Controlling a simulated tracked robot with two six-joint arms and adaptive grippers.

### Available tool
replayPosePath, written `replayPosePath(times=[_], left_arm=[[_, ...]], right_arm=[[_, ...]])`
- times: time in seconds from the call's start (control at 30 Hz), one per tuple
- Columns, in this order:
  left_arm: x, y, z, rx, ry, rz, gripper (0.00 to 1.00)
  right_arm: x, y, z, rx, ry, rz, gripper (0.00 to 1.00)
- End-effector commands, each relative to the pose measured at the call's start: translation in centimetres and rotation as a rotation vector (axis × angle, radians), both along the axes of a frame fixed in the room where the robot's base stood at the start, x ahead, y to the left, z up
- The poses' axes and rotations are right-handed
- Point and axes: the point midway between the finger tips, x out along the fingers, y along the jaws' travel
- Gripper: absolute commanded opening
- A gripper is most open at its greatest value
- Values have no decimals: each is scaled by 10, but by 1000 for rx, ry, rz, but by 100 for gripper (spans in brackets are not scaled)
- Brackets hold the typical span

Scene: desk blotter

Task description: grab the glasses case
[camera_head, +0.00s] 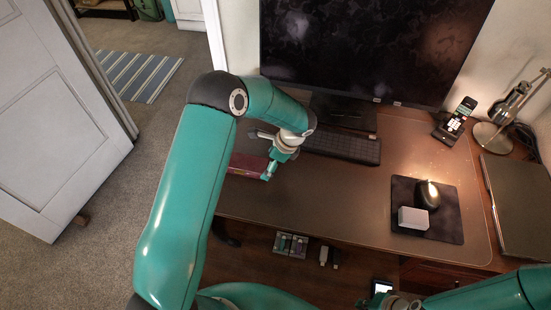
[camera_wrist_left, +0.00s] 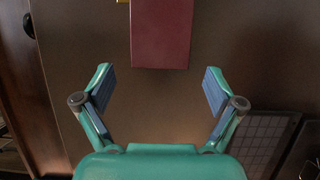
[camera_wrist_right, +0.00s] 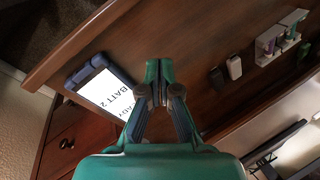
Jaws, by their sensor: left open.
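The glasses case appears to be the dark red, long, flat-looking object (camera_wrist_left: 161,35) at the top of the left wrist view, lying on the brown blotter. It also shows in the head view (camera_head: 243,163), at the desk's left side, partly hidden by my left gripper. My left gripper (camera_head: 268,174) is open and empty above the blotter. In the left wrist view its spread fingertips (camera_wrist_left: 158,80) stand apart, with the red object's near end just beyond the gap between them. My right gripper (camera_wrist_right: 159,66) is shut with nothing visible between its fingers, low by the desk's front.
A black keyboard (camera_head: 342,146) lies below the monitor (camera_head: 370,45). A mouse (camera_head: 428,194) and a white box (camera_head: 413,219) sit on a dark pad (camera_head: 450,215). A phone (camera_head: 455,121), lamp (camera_head: 491,135) and laptop (camera_head: 520,205) stand right. The blotter's middle is clear. A lit-screen device (camera_wrist_right: 107,95) is near my right gripper.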

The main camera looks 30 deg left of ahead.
Motion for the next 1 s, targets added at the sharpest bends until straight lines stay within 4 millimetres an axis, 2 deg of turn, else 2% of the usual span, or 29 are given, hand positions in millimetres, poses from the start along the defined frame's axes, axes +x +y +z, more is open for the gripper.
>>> replayPosePath(times=[0.03,0.2,0.6,0.67,1.0], left_arm=[[-2,3,-11,0,2,1,94],[-3,9,-24,0,0,0,94],[-4,11,-27,0,0,0,94],[-4,11,-27,0,0,0,85],[-4,11,-27,0,0,1,29]], right_arm=[[0,0,-7,0,0,0,0],[0,0,-13,0,0,0,0],[0,0,-14,0,0,0,0],[0,0,-14,0,0,0,0],[0,0,-14,0,0,0,0]])
